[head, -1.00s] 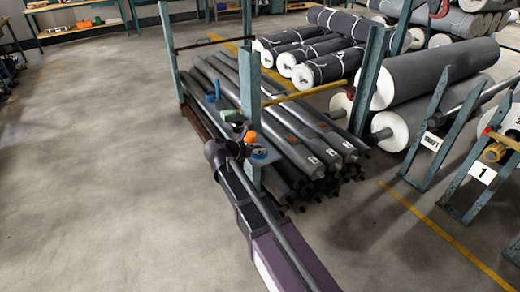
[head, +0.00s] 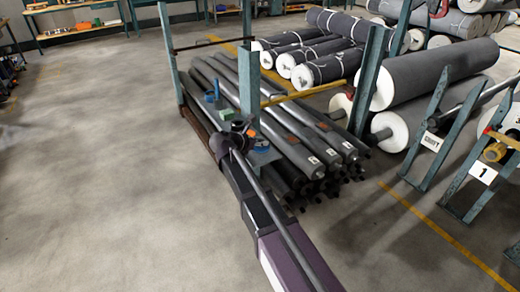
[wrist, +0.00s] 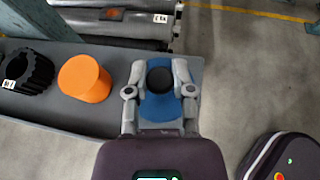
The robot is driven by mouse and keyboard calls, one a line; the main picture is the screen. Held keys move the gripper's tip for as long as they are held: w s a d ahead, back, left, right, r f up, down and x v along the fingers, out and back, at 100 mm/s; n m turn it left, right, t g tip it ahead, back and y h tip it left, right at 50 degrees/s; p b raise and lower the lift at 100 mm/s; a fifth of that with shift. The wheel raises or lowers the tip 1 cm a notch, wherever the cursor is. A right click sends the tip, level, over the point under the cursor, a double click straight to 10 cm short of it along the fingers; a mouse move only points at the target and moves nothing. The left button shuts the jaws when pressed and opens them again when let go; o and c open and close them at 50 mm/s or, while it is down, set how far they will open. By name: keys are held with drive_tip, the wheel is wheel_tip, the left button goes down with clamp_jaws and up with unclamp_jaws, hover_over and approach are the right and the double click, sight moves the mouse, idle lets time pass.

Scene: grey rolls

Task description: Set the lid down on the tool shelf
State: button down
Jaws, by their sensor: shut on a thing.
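The lid (wrist: 158,106) is blue with a round black knob on top. In the wrist view my gripper (wrist: 160,78) is shut on it, one finger at each side of the knob. The lid is over the right end of the grey tool shelf (wrist: 100,116). I cannot tell whether its underside touches the shelf. In the head view a small blue patch, likely the lid (head: 262,145), shows at the near end of the shelf (head: 264,156), with my gripper partly hiding this area.
An orange cylinder (wrist: 85,78) stands on the shelf left of the lid, and a black ribbed ring (wrist: 27,71) stands farther left. A teal rack post (head: 249,85) rises close by the shelf. Long grey rolls (head: 300,125) lie behind it. Open floor (head: 90,150) is at left.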

drive_tip(key=shift+f+b, duration=1.1)
drive_tip(key=shift+f, duration=0.3)
drive_tip(key=shift+f, duration=0.1)
drive_tip(key=shift+c, duration=2.4)
unclamp_jaws()
drive_tip(key=shift+r, duration=0.2)
drive_tip(key=shift+s+a+r, duration=0.1)
drive_tip(key=shift+s+a, duration=0.05)
drive_tip(key=p+v, duration=0.5)
drive_tip(key=v, duration=0.6)
drive_tip(key=shift+s+a, duration=0.15)
drive_tip(key=shift+s, duration=0.05)
